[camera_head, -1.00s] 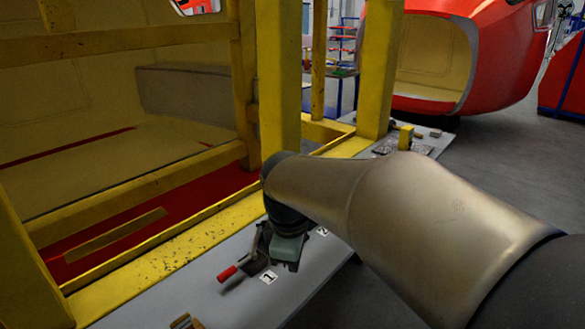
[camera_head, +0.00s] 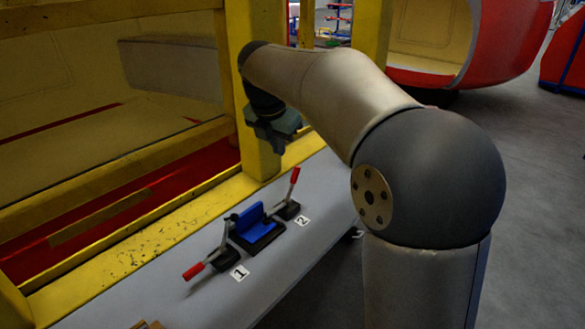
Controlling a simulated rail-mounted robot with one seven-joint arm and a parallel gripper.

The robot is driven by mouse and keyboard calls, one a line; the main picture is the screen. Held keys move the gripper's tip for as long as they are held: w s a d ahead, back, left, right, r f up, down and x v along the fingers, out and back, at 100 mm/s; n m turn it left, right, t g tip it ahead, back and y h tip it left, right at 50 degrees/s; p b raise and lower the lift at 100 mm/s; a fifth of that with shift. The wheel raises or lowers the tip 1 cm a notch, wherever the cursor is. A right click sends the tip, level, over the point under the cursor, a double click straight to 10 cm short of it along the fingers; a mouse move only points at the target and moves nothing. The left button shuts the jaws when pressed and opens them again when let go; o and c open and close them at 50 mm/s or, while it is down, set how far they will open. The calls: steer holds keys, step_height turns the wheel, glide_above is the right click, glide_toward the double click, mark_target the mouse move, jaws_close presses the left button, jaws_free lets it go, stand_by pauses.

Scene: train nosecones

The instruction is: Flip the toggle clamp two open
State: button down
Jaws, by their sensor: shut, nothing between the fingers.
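Toggle clamp two (camera_head: 289,209) stands on the grey bench beside the label "2". Its red-tipped handle (camera_head: 294,175) points up, tilted slightly right. Toggle clamp one (camera_head: 225,258) is by the label "1", with its red-tipped handle (camera_head: 194,271) lying low toward the lower left. A blue block on a black base (camera_head: 250,225) sits between the clamps. My gripper (camera_head: 277,147) is shut and empty, raised above and behind clamp two, close to the yellow post. It touches neither clamp. Its fingertips are small and dark in this view.
The yellow frame post (camera_head: 257,150) rises right behind my gripper, and a yellow beam (camera_head: 150,245) runs along the back of the grey bench (camera_head: 285,262). The bench front is clear. A red nosecone (camera_head: 500,45) stands far off at the right.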

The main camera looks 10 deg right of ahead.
steer(key=shift+f, duration=0.15)
glide_above(293, 177)
steer(key=s+a, duration=0.3)
steer(key=s, duration=0.1)
step_height(293, 177, down, 10)
steer(key=r, duration=0.1)
steer(key=shift+w+d+f+p, duration=0.4)
steer(key=shift+w+d+f, duration=0.25)
steer(key=shift+w+d, duration=0.25)
steer(key=shift+w+d+f, duration=0.2)
steer(key=shift+w+f, duration=0.05)
steer(key=shift+w, duration=0.15)
steer(key=shift+w+r+p, duration=0.1)
steer(key=shift+r+p, duration=0.05)
steer(key=shift+p, duration=0.5)
